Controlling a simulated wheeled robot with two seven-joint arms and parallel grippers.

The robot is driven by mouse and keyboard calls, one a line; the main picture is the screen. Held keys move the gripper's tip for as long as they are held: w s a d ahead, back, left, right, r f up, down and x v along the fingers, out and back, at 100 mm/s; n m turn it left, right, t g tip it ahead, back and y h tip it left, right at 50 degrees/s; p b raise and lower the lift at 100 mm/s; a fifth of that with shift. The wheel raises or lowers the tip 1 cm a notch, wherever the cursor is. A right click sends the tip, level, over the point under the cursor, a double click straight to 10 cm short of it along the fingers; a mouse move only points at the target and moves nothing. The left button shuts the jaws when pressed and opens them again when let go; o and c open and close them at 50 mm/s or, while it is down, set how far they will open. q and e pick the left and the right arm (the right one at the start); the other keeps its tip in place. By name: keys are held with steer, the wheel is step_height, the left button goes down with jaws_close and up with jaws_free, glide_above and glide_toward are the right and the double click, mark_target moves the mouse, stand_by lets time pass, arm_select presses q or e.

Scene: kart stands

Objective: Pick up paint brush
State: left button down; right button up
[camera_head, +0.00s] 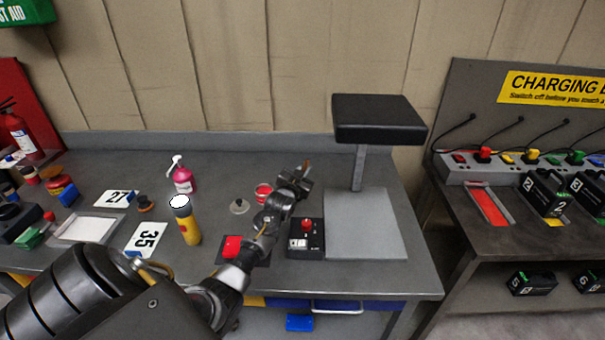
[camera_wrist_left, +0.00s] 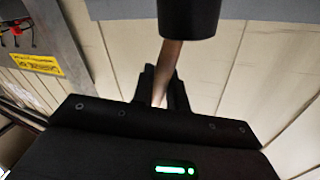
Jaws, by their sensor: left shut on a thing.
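My left gripper (camera_head: 299,178) is raised above the grey bench, left of the black padded stand. It is shut on the paint brush. In the head view only a small brown bit of the brush (camera_head: 307,163) shows past the fingertips. In the left wrist view the brush's brown handle (camera_wrist_left: 168,68) rises from between the dark fingers (camera_wrist_left: 161,90), with a wide black part (camera_wrist_left: 188,16) at the top edge. My right gripper is not in view.
The padded stand (camera_head: 379,119) rises at right. A charging bench (camera_head: 470,200) stands further right.

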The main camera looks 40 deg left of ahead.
arm_select(q)
step_height(320, 180, up, 6)
steer(key=w+d+b, duration=0.1)
steer(key=d+b, duration=0.1)
steer(key=b+v, duration=0.2)
steer(key=v, duration=1.1)
steer(key=shift+s+r+b, duration=0.15)
steer(key=shift+s+b, duration=0.15)
steer(key=shift+b, duration=0.1)
steer(key=shift+a, duration=0.1)
